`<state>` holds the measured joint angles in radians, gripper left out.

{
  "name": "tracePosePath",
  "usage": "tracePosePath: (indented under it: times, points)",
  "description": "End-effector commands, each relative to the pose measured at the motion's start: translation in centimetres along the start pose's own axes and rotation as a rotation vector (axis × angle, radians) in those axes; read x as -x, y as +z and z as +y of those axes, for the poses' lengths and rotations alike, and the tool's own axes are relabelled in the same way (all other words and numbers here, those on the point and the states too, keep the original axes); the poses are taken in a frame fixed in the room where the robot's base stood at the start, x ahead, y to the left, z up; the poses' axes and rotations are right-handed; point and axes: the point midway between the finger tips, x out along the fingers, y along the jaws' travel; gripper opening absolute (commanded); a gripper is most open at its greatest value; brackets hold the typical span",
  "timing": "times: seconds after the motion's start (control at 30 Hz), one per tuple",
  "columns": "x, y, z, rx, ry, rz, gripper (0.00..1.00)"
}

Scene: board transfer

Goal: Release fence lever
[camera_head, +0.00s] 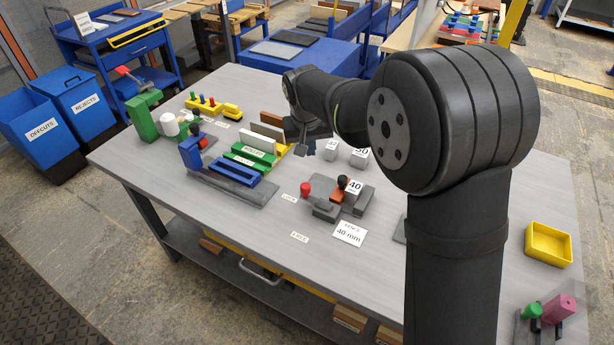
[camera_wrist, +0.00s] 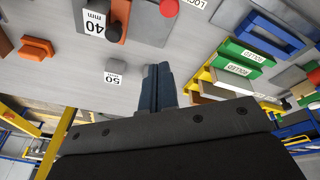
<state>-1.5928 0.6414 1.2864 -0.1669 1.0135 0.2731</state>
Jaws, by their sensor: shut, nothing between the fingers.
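The fence lever shows as a red knob (camera_head: 305,188) beside the small LOCK label (camera_head: 290,198), apart from the FREE label (camera_head: 300,237) nearer the table front. In the wrist view the red knob (camera_wrist: 169,8) is at the top edge, with its LOCK label (camera_wrist: 195,3) just right of it. The grey fence fixture (camera_head: 325,209) stands right of the knob, beside a block marked 40 (camera_head: 354,187). My gripper (camera_head: 311,148) is over the table behind the lever, apart from it. In the wrist view its fingers (camera_wrist: 158,70) are together and empty.
A white card (camera_head: 350,233) reading FENCE 40 mm lies in front of the fixture. A yellow bin (camera_head: 548,245) is at right. The table's front strip is mostly clear.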

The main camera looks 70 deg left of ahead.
Motion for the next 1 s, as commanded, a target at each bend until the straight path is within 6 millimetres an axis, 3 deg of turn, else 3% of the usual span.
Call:
tracePosePath:
  times: [0.33,0.83,1.0]
  points:
    - [-1.4,-0.6,-0.7,-0.311,0.002,0.081,0.00]
    - [-1.7,-0.6,-0.8,-0.349,0.000,0.089,0.00]
    - [-3.2,-0.7,-0.7,-0.349,0.001,0.087,0.00]
